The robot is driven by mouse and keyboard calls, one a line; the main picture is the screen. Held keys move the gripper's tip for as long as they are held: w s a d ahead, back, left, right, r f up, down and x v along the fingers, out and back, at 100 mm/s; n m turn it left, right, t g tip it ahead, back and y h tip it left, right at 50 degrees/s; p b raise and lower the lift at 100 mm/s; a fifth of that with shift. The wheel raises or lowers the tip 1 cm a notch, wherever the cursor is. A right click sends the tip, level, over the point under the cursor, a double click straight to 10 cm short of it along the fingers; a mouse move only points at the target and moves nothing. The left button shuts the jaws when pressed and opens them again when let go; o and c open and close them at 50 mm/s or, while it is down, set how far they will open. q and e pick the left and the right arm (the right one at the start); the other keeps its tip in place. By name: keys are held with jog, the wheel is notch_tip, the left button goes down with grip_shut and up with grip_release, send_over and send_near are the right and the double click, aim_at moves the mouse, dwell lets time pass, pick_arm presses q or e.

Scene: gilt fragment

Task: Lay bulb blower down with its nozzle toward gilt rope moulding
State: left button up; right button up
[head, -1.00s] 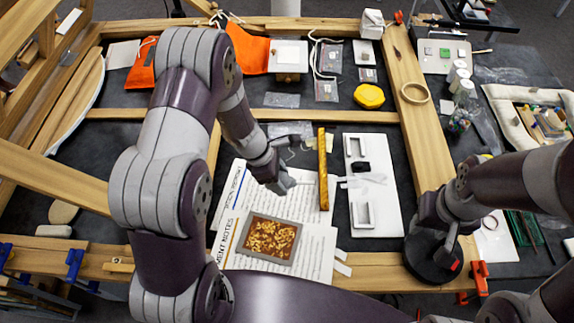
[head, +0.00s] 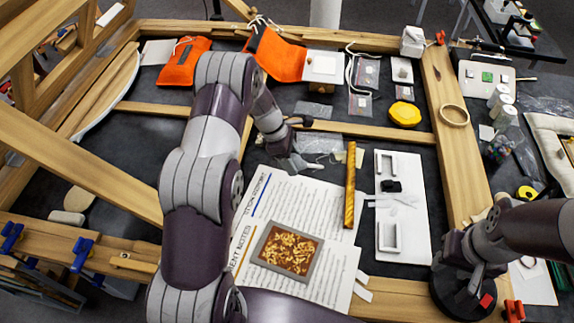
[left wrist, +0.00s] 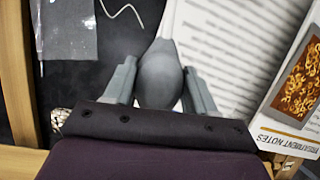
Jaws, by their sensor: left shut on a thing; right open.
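The bulb blower (left wrist: 160,78) is a grey rounded bulb in the left wrist view. It sits between the two fingers of my left gripper (left wrist: 160,88), which is shut on it. A pale narrow end seems to point to the top of that view, blending with the white paper. In the head view my left gripper (head: 294,163) is above the far edge of the printed sheets, left of the gilt rope moulding (head: 350,190), and mostly hides the blower. The moulding is a thin golden bar lying lengthwise away from me. My right gripper (head: 474,280) is open over a black round object.
Printed sheets (head: 285,200) lie left of the moulding, with a framed gilt fragment (head: 287,249) on them. A white board (head: 403,225) with small holders lies right of the moulding. A wooden frame surrounds the dark work surface.

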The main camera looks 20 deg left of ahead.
aim_at(287, 176)
pick_arm(q)
jog(key=f, duration=0.2)
jog(key=a+f+p, duration=0.1)
jog(key=f, duration=0.1)
jog(key=shift+s+a, duration=0.1)
jog(key=shift+f, duration=0.45)
jog(key=shift+a, duration=0.1)
jog(key=o, duration=1.3)
jog(key=shift+c, duration=0.2)
